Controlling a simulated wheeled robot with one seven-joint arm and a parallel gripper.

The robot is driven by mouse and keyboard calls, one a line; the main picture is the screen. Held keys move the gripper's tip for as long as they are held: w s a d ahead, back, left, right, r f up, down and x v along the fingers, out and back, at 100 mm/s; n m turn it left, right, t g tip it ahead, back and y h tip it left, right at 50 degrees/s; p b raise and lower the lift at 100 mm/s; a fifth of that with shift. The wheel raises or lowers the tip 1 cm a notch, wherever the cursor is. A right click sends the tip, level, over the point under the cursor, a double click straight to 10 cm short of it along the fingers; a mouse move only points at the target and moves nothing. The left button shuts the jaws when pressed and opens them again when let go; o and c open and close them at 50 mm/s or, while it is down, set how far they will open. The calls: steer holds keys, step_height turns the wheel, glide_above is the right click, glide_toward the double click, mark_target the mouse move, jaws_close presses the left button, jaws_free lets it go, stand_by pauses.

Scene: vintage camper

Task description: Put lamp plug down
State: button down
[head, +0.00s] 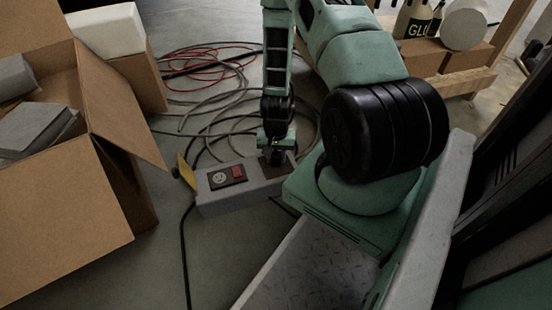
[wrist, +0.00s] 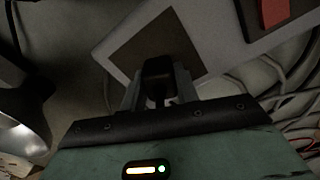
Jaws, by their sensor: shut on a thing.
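My gripper (head: 275,158) points down over the right end of a grey power box (head: 220,200) on the floor. In the wrist view, my gripper (wrist: 157,92) has its two fingers closed on a dark block-shaped piece, which I take to be the lamp plug (wrist: 157,70). The plug is over a brown square patch (wrist: 140,48) on the box's top. I cannot tell whether it touches the patch. The box also carries a dark panel with a pale socket (head: 219,177) and a red switch (head: 237,171), left of my gripper. The plug's underside is hidden.
An open cardboard box (head: 60,220) stands at the left, its flap near the power box. Grey cables (head: 205,107) and a red cable (head: 205,63) coil on the floor behind. A yellow piece (head: 187,172) is at the box's left end. Wooden blocks (head: 425,57) stand at the back right.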

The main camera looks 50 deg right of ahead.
steer(key=shift+f, duration=0.55)
steer(key=c, duration=1.1)
jaws_free()
steer(key=shift+o, duration=0.2)
